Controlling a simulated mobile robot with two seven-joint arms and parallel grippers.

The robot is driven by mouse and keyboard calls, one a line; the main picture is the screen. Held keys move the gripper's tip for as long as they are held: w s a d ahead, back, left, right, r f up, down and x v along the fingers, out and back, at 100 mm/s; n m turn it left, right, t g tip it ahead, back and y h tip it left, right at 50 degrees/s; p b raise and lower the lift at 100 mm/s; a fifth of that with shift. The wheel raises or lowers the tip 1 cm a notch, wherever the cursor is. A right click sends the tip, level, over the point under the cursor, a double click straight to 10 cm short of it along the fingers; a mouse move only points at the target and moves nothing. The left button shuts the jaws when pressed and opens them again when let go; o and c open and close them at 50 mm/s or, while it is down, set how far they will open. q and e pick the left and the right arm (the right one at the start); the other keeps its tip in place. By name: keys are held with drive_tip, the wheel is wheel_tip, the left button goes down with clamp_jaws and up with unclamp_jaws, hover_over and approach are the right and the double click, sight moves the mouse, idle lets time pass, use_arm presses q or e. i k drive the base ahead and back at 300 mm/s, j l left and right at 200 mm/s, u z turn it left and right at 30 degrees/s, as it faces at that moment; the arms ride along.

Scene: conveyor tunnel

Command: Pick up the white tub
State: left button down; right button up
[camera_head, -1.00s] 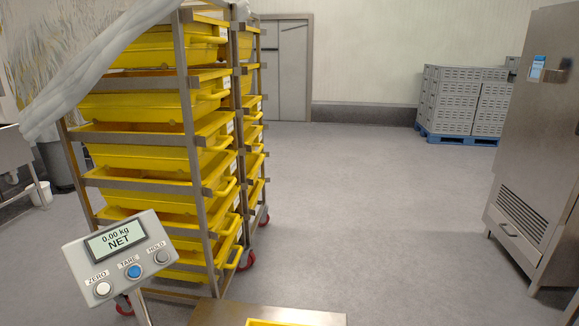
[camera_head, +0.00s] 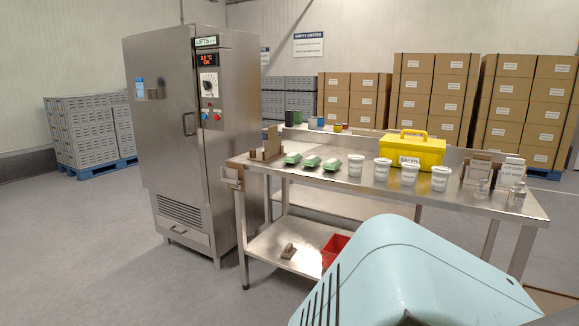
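Several white tubs stand upright in a row on the steel table in the head view: one at the left of the row (camera_head: 356,165), another (camera_head: 382,169), a third in front of the yellow box (camera_head: 410,173), and the rightmost (camera_head: 440,178). They have lids and small labels, too small to read surely. The frame does not show which one the task means. Neither of my grippers is in view.
The steel table (camera_head: 335,181) also bears green cartons (camera_head: 312,161), a yellow box (camera_head: 418,148) and clear jars (camera_head: 517,193). A steel cabinet (camera_head: 160,130) stands left of it. A pale blue rounded shape (camera_head: 410,270) blocks the lower right. Floor at lower left is clear.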

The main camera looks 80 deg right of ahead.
sight(440, 175)
drive_tip(key=z, duration=3.4)
